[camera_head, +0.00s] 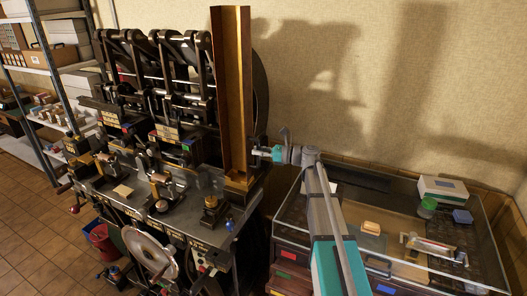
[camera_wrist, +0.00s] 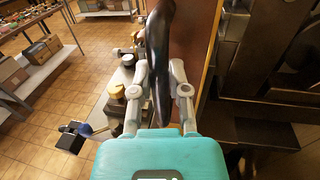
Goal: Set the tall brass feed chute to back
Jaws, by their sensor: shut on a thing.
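The tall brass feed chute (camera_head: 234,95) stands upright at the right end of the press, an open channel with its foot near the bench top. A brown upright face beside my fingers in the wrist view (camera_wrist: 190,45) looks like its side. My gripper (camera_head: 257,151) is at the chute's right side, low on its height. In the wrist view my gripper (camera_wrist: 160,75) is shut on a dark, smooth, curved handle (camera_wrist: 160,40) that rises between the fingers. Where the handle joins the chute is hidden.
The press (camera_head: 160,90) with dark levers and a large wheel stands left of and behind the chute. A glass-topped case (camera_head: 465,225) with small items is at the right, below my arm. Shelves (camera_head: 50,75) stand far left.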

